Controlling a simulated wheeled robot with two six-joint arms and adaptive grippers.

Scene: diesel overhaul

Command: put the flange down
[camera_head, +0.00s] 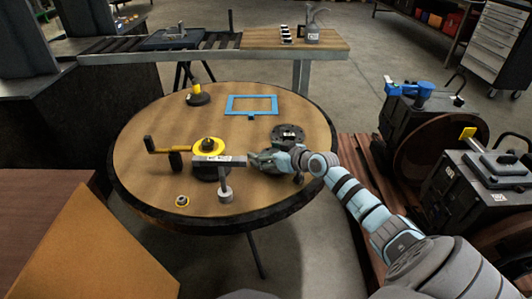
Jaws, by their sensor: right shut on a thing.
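My right gripper (254,161) reaches in from the right over the round table (150,118). It is shut on the flange (219,161), which shows as a pale grey, narrow bar shape with a dark mark, at the fingertips. A short stem and a grey round end (225,194) show below the bar. I cannot tell whether these belong to it or whether it touches the table. The flange partly hides a black and yellow crank-like part (208,144) behind it. My left gripper is not in view.
A dark disc with holes (288,132) lies just behind my right gripper. A blue frame (251,104) and a black base with a yellow knob (197,95) are farther back. Bare wood shows at the table's front right.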

